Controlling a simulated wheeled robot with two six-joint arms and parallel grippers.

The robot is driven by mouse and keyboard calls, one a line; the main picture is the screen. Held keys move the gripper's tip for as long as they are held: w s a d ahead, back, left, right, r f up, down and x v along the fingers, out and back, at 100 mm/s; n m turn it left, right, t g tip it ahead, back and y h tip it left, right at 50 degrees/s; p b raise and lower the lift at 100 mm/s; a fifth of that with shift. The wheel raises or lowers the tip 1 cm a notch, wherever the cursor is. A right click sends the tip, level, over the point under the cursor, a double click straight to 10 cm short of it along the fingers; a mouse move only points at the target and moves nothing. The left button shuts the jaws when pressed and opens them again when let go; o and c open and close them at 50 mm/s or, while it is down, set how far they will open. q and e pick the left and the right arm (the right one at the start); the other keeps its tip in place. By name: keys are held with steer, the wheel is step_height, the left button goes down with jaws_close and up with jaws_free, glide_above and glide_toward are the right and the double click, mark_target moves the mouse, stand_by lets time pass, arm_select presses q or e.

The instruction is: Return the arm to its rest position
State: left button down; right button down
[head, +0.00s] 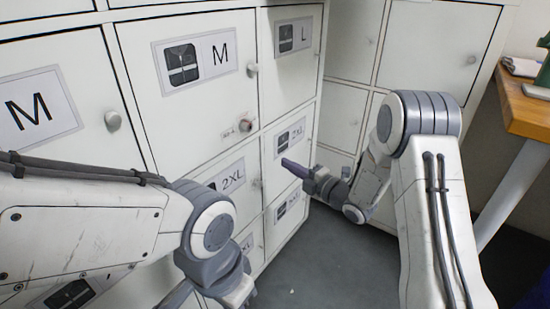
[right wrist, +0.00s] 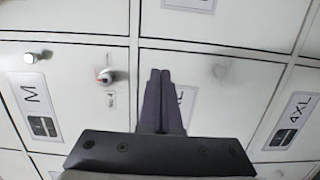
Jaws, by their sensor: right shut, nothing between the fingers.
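My right gripper (head: 285,163) is shut and empty in front of the locker doors, its fingers pointing left in the head view. In the right wrist view its two fingers (right wrist: 158,76) lie together and cover part of a size label (right wrist: 186,105) on a door. I cannot tell whether the fingers touch the door. My left arm comes in from the left, and its gripper is partly cut off at the bottom edge, so I cannot tell its jaw state.
White locker doors with size labels, such as the M door (head: 205,110), fill the left and middle. One has a lock with a red mark (head: 245,125); all visible doors look shut. A wooden table (head: 530,112) stands at the right.

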steer(key=s+a+r+m+g+h, duration=0.1)
steer(key=s+m+g+h, duration=0.55)
steer(key=s, duration=1.25)
steer(key=s+a+r+m+g+h, duration=0.15)
steer(key=s+m+g+h, duration=0.4)
steer(key=s+m, duration=1)
steer(key=s+r+n+p, duration=0.1)
steer(key=s+r+p, duration=0.1)
steer(key=r+p, duration=1.4)
steer(key=s+r+n+g+y+p, duration=0.1)
steer(key=s+r+n+p, duration=0.1)
steer(key=r+p, duration=1.4)
steer(key=shift+s+g+p, duration=0.3)
steer(key=shift+s+p, duration=0.25)
steer(key=shift+s, duration=0.1)
